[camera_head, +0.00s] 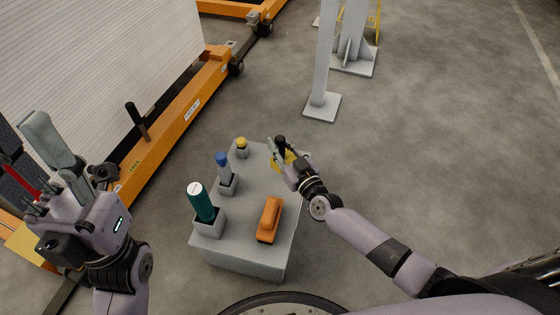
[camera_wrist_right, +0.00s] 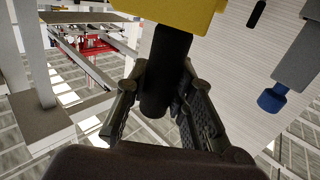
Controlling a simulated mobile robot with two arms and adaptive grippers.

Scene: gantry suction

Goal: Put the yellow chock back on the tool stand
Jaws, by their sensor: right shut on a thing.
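The yellow chock (camera_head: 277,157) is at the far right corner of the grey tool stand (camera_head: 258,180) in the head view. My right gripper (camera_head: 284,154) is shut on the chock's black handle. The right wrist view shows the dark handle (camera_wrist_right: 164,75) between the two fingers and the yellow body (camera_wrist_right: 180,14) beyond them. Whether the chock touches the stand top cannot be told. My left gripper (camera_head: 38,150) is raised at the left, its fingers apart and empty, away from the stand.
On the stand are a teal cylinder (camera_head: 201,203), a blue-topped bottle (camera_head: 223,165), a small yellow-topped item (camera_head: 241,146) and an orange tool (camera_head: 270,217). An orange frame (camera_head: 178,118) with a white panel stands left. A grey post (camera_head: 324,60) stands behind. Floor to the right is clear.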

